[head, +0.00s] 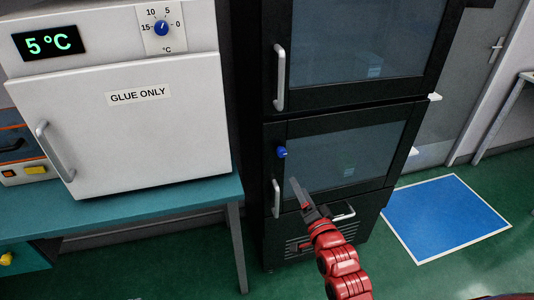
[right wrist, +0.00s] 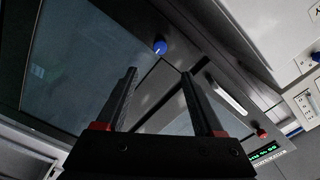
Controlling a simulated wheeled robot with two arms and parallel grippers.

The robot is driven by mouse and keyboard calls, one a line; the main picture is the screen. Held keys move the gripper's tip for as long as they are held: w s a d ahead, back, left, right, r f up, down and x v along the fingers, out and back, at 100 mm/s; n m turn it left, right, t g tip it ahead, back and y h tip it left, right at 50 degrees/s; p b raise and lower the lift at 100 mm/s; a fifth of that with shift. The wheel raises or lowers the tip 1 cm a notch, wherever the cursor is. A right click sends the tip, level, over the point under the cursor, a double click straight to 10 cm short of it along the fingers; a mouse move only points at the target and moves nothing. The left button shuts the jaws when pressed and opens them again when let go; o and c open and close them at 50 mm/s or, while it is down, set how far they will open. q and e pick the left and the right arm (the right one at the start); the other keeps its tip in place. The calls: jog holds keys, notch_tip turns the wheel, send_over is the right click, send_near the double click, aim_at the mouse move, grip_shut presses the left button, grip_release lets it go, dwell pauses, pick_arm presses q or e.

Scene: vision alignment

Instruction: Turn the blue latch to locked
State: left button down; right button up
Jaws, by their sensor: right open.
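The blue latch (head: 281,152) is a small round knob on the left frame of the black cabinet's lower glass door (head: 350,146). A small light mark shows on it, but I cannot tell whether it reads locked. My right gripper (head: 298,188) is below and slightly right of the latch in the head view, in front of the lower door, apart from the latch. In the right wrist view the latch (right wrist: 160,46) shows beyond the open, empty fingers (right wrist: 158,73). My left gripper is out of view.
The lower door has a vertical handle (head: 276,198) below the latch, and the upper door has another (head: 280,78). A white fridge (head: 130,140) with a blue temperature dial (head: 161,28) stands on a teal bench (head: 150,212) at left. A blue floor patch (head: 445,215) lies clear at right.

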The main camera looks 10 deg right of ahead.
aim_at(283, 155)
jog(key=w, duration=0.5)
jog(key=w+p, duration=0.1)
jog(key=w, duration=0.4)
jog(key=w+p, duration=0.1)
jog(key=w, duration=0.5)
jog(key=shift+a, duration=0.25)
grip_shut()
